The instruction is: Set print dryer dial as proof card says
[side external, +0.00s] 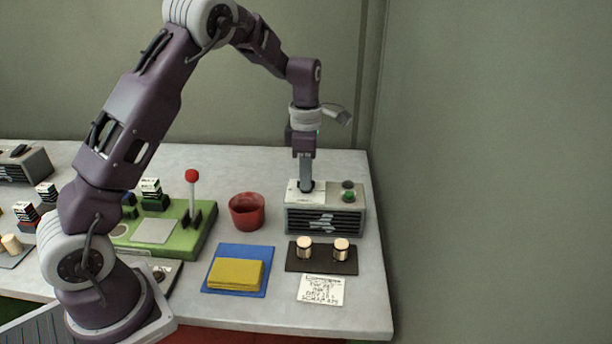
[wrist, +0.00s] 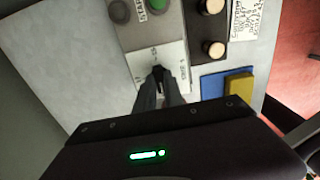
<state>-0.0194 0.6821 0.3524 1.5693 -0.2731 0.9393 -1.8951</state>
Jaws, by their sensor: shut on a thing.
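The print dryer (side external: 325,219) is a grey box with a dark slatted front at the right of the table. A pale dial plate (wrist: 172,58) with small marks lies on its top. The dark dial knob (wrist: 158,72) shows between my fingertips in the wrist view. My gripper (side external: 306,187) points straight down and is shut on the knob; it also shows in the wrist view (wrist: 160,84). The white proof card (side external: 321,290) with handwritten lines lies in front of the dryer. Its writing is too small to read surely. The dial's setting is hard to make out.
Two cork stoppers (side external: 304,246) stand on a dark mat (side external: 321,266) before the dryer. A red cup (side external: 247,211), a yellow block (side external: 236,273) on a blue mat, and a green board with a red-tipped lever (side external: 192,178) stand left.

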